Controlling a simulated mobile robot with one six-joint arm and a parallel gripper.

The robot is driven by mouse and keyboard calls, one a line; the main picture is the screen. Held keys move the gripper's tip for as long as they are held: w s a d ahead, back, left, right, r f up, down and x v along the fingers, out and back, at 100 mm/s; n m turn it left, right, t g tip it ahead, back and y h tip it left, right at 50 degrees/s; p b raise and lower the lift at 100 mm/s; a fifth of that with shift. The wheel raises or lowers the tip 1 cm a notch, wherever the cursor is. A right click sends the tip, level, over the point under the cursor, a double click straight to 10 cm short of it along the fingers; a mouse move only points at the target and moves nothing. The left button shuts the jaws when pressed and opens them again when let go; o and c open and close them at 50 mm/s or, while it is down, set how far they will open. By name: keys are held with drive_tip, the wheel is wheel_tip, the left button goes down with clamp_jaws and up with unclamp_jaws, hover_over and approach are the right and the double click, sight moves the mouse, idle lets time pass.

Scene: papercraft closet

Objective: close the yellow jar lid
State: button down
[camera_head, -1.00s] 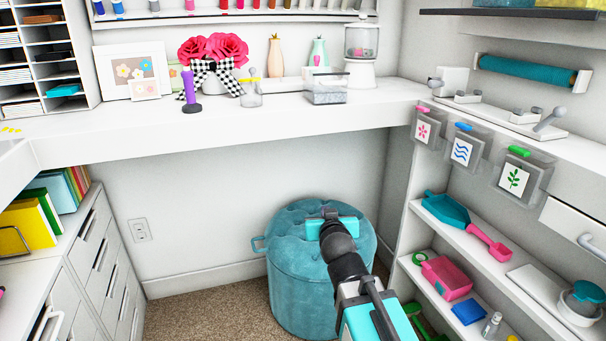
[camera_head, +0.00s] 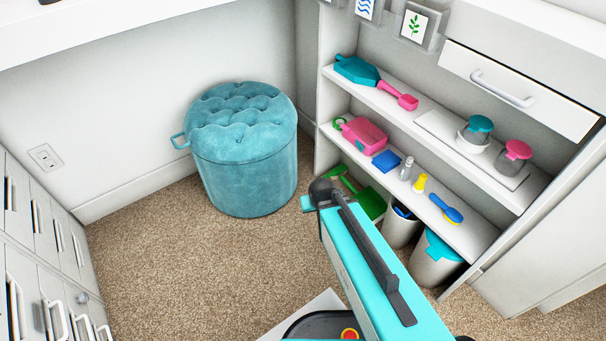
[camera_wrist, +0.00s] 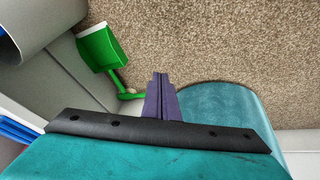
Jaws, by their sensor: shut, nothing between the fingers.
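Two clear jars stand on the upper shelf at right in the head view, one with a teal lid (camera_head: 480,123) and one with a pink lid (camera_head: 518,149). A small yellow item (camera_head: 420,183) is on the lower shelf; I cannot tell what it is. My gripper (camera_wrist: 158,80) shows in the wrist view as purple fingers, shut and empty, pointing down over the floor near the ottoman. In the head view my own arm hides it.
A teal ottoman (camera_head: 245,165) stands on the carpet (camera_head: 200,260) by the back wall. The shelf unit (camera_head: 328,95) is on the right, with a green dustpan (camera_wrist: 98,50) and white bins (camera_head: 435,265) below it. Drawers (camera_head: 45,225) line the left. Open carpet lies between.

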drive_tip(key=s+d+f+g, duration=0.3)
drive_tip(key=s+f, duration=0.3)
drive_tip(key=s, duration=0.4)
drive_tip(key=s+d+f+m+g, duration=0.1)
drive_tip(key=s+d+f+g, duration=0.2)
drive_tip(key=s+f, duration=0.3)
drive_tip(key=s+d+f+m+g, duration=0.1)
drive_tip(key=s+d+f+g, duration=0.2)
drive_tip(key=s, duration=1.2)
drive_tip(key=shift+d+f+y, duration=0.2)
drive_tip(key=shift+d+f, duration=0.35)
drive_tip(key=shift+f, duration=0.2)
drive_tip(key=shift+d+f+y, duration=0.2)
drive_tip(key=shift+d+f, duration=0.3)
drive_tip(key=shift+f, duration=0.25)
